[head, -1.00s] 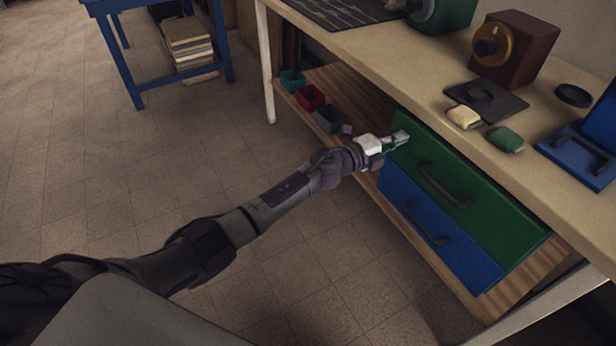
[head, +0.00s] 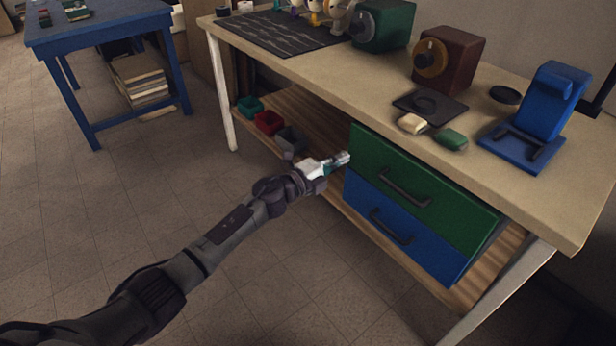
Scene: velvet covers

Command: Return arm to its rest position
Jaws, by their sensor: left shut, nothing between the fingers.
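My left arm reaches in from the lower left. Its gripper (head: 342,159) is shut and empty, in front of the left end of the green drawer (head: 410,178). Whether it touches the drawer front, I cannot tell. The green drawer sits above a blue drawer (head: 400,226) under the workbench, and both look shut. Each has a dark handle, to the right of my gripper. My right gripper is not in view.
The workbench (head: 560,205) bears a blue stand (head: 535,115), a brown box (head: 449,58), a green box (head: 383,24) and a dark mat (head: 280,35). Small bins, one of them red (head: 268,123), stand on the lower shelf. Floor (head: 120,210) is clear at left. A blue table (head: 100,30) stands behind.

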